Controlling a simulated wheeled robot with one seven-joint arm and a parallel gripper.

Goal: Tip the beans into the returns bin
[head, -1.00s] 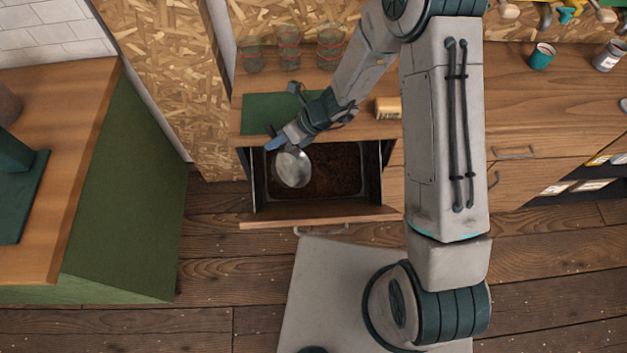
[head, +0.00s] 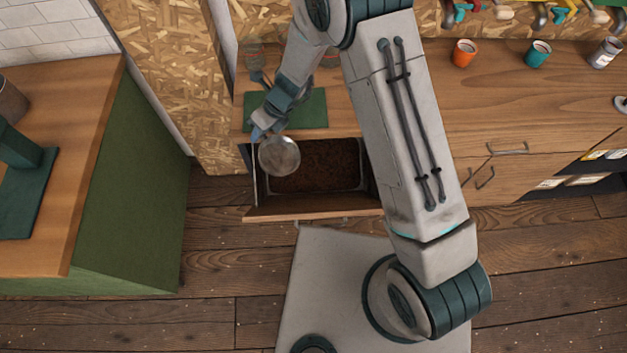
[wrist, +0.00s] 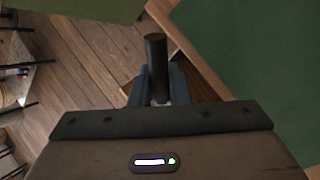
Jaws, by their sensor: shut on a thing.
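My gripper (head: 263,131) is shut on the dark handle (wrist: 156,62) of a round metal scoop, and the handle stands up between the fingers in the wrist view. The scoop's silvery bowl (head: 279,156) hangs over the left part of an open drawer. I see no beans in the bowl, but its inside is too small to tell clearly. A bin (head: 362,163) in the drawer holds a dark brown layer of beans (head: 318,165). The bowl hides the bin's left end.
The drawer front (head: 310,208) juts out from the wooden counter (head: 400,115). A green mat (head: 300,110) lies on the counter behind. An orange mug (head: 464,53) and a teal mug (head: 538,54) stand at the right. A green-sided counter (head: 130,190) is at the left.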

